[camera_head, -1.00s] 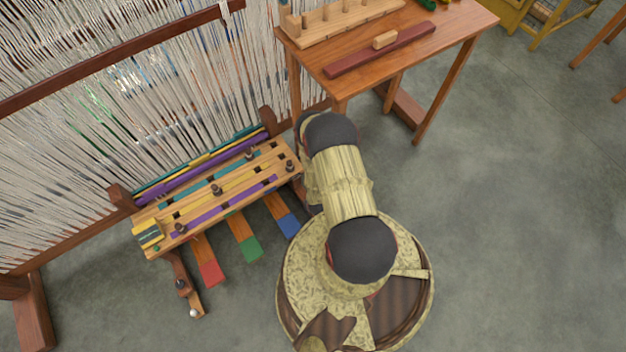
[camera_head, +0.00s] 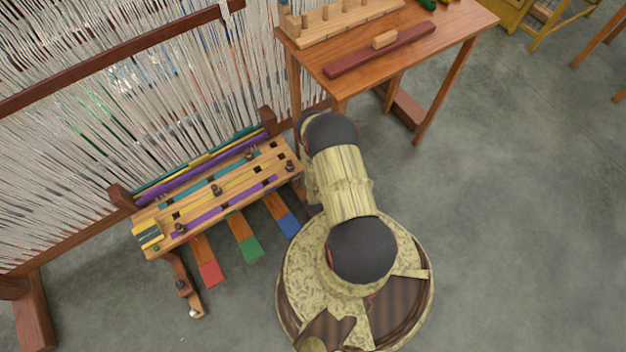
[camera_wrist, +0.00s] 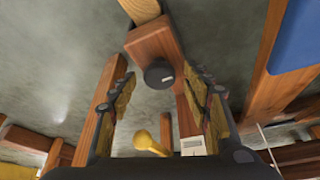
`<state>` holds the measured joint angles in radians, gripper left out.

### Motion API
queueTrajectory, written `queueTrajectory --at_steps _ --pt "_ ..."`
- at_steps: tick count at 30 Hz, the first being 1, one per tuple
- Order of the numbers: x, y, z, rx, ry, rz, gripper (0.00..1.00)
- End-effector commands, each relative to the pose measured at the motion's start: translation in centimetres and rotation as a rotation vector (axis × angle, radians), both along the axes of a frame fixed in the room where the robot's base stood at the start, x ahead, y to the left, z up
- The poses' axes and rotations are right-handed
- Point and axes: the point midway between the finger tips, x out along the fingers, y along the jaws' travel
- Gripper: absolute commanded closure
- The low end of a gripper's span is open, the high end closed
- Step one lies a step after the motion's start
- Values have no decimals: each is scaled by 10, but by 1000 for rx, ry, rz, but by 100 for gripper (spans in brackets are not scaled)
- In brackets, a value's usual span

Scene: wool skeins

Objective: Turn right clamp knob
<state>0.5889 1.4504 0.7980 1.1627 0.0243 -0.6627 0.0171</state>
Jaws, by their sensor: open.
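In the wrist view a dark round knob (camera_wrist: 159,75) with a small pale mark sits on the end of a reddish wooden block (camera_wrist: 153,42). My gripper (camera_wrist: 161,84) is open, with one finger left of the knob and one right of it. A gap shows on both sides, and neither finger visibly touches the knob. In the head view my arm covers the gripper and this knob. Another dark knob (camera_head: 181,284) stands on a wooden arm at the lower left of the loom (camera_head: 150,250).
Red (camera_head: 210,274), green (camera_head: 249,249) and blue (camera_head: 289,226) treadles stick out below the loom's slotted board. A blue panel (camera_wrist: 298,35) and wooden beams crowd the wrist view's right side. A small table (camera_head: 440,50) stands behind my arm.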

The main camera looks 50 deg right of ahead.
Motion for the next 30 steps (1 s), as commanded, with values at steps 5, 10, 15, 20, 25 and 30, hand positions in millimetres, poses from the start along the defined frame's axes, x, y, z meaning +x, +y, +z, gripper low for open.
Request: queueTrajectory --at_steps 5,10,15,20,25,30 --pt "-1 1 2 0 0 0 51" --pt "-5 4 16 1 1 0 51" --pt "-12 9 41 0 0 0 51" --pt "-20 15 64 0 0 0 51" --pt "-29 21 87 0 0 0 51" --pt "-34 25 103 0 0 0 51"
